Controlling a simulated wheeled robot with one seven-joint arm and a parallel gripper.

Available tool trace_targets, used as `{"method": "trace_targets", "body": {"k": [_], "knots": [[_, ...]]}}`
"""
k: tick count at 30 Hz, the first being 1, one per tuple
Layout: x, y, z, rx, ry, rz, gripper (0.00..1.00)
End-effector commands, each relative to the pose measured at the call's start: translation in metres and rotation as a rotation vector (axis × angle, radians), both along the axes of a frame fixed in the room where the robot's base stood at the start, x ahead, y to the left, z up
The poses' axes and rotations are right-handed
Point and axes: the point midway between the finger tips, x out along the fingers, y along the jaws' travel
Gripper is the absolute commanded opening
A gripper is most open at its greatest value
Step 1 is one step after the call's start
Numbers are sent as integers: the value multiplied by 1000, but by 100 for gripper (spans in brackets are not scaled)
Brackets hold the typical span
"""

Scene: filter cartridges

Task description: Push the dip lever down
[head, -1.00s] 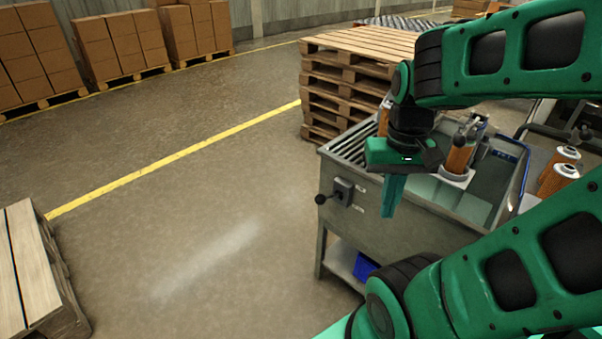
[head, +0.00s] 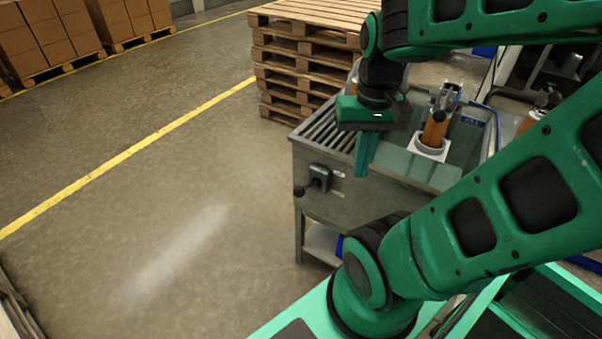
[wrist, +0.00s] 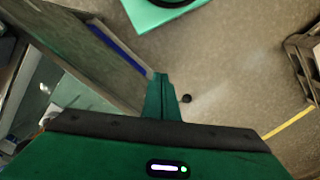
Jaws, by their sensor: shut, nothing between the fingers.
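The dip lever is a short arm with a black ball knob (head: 299,191) on a dark box (head: 320,178) on the near side wall of the grey metal tank (head: 390,205). The knob sticks out to the left. In the wrist view the knob (wrist: 187,98) shows just right of my fingertips. My gripper (head: 364,172) is shut and empty, its fingers pointing down beside the tank wall, to the right of the lever box in the head view. No contact with the lever can be made out. The lever's arm is hidden in the wrist view.
An orange filter cartridge (head: 435,130) stands in a white holder (head: 430,152) over the tank. Slatted rollers (head: 330,125) lie at the tank's left end. A pallet stack (head: 290,70) stands behind. The floor (head: 170,200) left of the lever is clear.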

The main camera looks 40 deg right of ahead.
Motion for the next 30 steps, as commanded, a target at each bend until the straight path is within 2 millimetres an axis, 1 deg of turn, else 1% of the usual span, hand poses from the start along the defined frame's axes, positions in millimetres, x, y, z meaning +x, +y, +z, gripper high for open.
{"method": "trace_targets", "body": {"k": [1,5,6,10,15,18,21,24,27,30], "knots": [[12,-2,1,8,12,-16,0],[50,-8,3,32,38,-95,0],[64,-10,3,38,46,-123,0],[106,-18,-2,56,79,-217,0],[160,-29,-19,69,128,-332,0],[187,-34,-31,72,154,-391,0],[207,-39,-42,71,177,-439,0],[220,-42,-51,69,191,-473,0],[228,-43,-56,68,200,-491,0],[230,-43,-61,68,204,-499,0]]}}
